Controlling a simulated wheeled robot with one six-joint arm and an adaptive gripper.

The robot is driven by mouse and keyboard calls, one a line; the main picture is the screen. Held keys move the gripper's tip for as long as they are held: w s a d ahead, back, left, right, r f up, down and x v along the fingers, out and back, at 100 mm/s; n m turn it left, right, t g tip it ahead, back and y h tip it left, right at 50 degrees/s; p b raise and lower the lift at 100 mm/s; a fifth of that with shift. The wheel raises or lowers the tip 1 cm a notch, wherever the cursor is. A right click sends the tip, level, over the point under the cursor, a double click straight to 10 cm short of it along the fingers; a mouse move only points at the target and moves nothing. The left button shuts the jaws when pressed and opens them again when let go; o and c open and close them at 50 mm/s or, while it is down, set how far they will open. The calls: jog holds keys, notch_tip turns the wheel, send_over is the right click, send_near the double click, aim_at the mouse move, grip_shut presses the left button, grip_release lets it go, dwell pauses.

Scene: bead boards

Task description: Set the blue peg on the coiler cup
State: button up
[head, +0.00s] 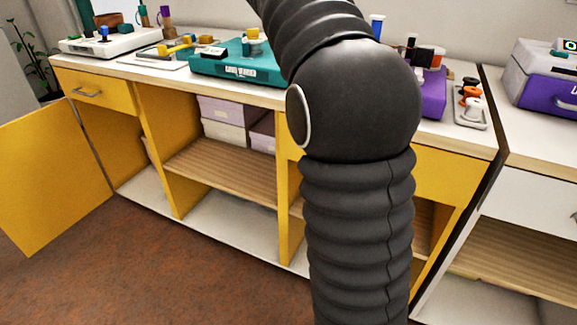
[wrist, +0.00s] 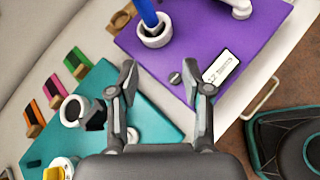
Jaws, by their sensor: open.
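A blue peg (wrist: 145,12) stands in a white cup (wrist: 154,34) on the purple board (wrist: 205,35) at the top of the wrist view. My gripper (wrist: 159,78) is open with nothing between its fingers, over the gap between the purple board and the teal board (wrist: 152,118). The peg is apart from the fingers, above them in the picture. Another white cup (wrist: 73,110) is at the left of the teal board. The purple board's label is hard to read, so I cannot tell which cup is the coiler cup. In the head view my arm hides the gripper.
Coloured holders, including a green one (wrist: 76,62), line the wall side. A yellow piece (wrist: 58,170) is near the teal board's lower left. A white board (head: 110,42) is at the counter's far left; a grey-purple case (head: 545,80) is at right. A yellow cabinet door (head: 45,175) hangs open.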

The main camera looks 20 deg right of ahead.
jog(key=s+a+f+m+t+y, duration=0.2)
jog(key=s+a+f+m+y, duration=0.3)
jog(key=s+a+f, duration=0.6)
jog(key=s+a+f+m+t+y, duration=0.2)
jog(key=s+a+f+m+y, duration=0.4)
jog(key=s+a+f+m, duration=0.4)
jog(key=s+a+f, duration=0.1)
jog(key=s+f, duration=0.5)
jog(key=s, duration=0.1)
jog(key=shift+a+f+m+t+y, duration=0.25)
jog(key=shift+a+m+t+y, duration=0.05)
jog(key=shift+a, duration=0.1)
jog(key=shift+w, duration=0.1)
jog(key=shift+c, duration=0.7)
jog(key=shift+a, duration=0.1)
